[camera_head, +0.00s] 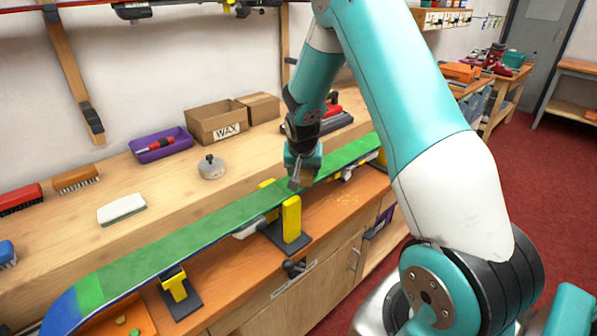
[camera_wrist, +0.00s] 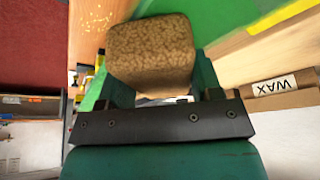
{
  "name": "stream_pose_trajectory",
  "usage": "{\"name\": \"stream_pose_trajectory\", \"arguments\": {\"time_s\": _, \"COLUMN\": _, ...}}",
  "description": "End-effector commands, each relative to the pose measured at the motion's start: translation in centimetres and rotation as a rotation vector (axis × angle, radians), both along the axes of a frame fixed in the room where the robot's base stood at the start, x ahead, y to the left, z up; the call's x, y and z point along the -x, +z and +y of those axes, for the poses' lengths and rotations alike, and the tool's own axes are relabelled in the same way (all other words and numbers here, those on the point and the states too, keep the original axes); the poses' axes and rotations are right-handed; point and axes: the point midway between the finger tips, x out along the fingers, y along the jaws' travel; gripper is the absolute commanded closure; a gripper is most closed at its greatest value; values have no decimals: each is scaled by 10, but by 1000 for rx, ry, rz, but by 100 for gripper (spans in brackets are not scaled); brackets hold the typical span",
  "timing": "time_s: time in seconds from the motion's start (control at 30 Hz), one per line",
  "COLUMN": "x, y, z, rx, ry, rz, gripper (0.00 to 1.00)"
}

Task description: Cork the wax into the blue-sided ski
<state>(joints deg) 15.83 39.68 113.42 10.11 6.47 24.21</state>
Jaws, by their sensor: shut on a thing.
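The ski (camera_head: 170,243) lies base up across the bench in clamps. Its base is green, its side edge shows blue, and a lighter green patch (camera_head: 88,291) is near its upturned tip at lower left. My gripper (camera_head: 297,184) is low over the ski, near the middle yellow clamp. In the wrist view it is shut on a brown, speckled cork block (camera_wrist: 150,57), with the green ski (camera_wrist: 215,18) behind it. In the head view the cork is hidden or too small to make out. I cannot tell whether it touches the ski.
Yellow clamps (camera_head: 291,218) rise beside the ski. Light crumbs lie on the bench right of the middle clamp.

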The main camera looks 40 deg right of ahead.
Motion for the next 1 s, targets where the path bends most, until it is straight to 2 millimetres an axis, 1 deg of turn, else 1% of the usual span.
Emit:
{"name": "stream_pose_trajectory", "arguments": {"time_s": 0.03, "x": 1, "y": -1, "z": -6, "rx": 0, "ry": -5, "rz": 2, "gripper": 60}}
{"name": "stream_pose_trajectory", "arguments": {"time_s": 0.2, "x": 0, "y": 1, "z": -21, "rx": -1, "ry": -4, "rz": 0, "gripper": 60}}
{"name": "stream_pose_trajectory", "arguments": {"time_s": 0.47, "x": 0, "y": 0, "z": -30, "rx": -1, "ry": -2, "rz": 2, "gripper": 60}}
{"name": "stream_pose_trajectory", "arguments": {"time_s": 0.8, "x": -1, "y": -2, "z": -59, "rx": -1, "ry": -2, "rz": 1, "gripper": 60}}
{"name": "stream_pose_trajectory", "arguments": {"time_s": 1.0, "x": -1, "y": -3, "z": -65, "rx": -1, "ry": -3, "rz": 3, "gripper": 60}}
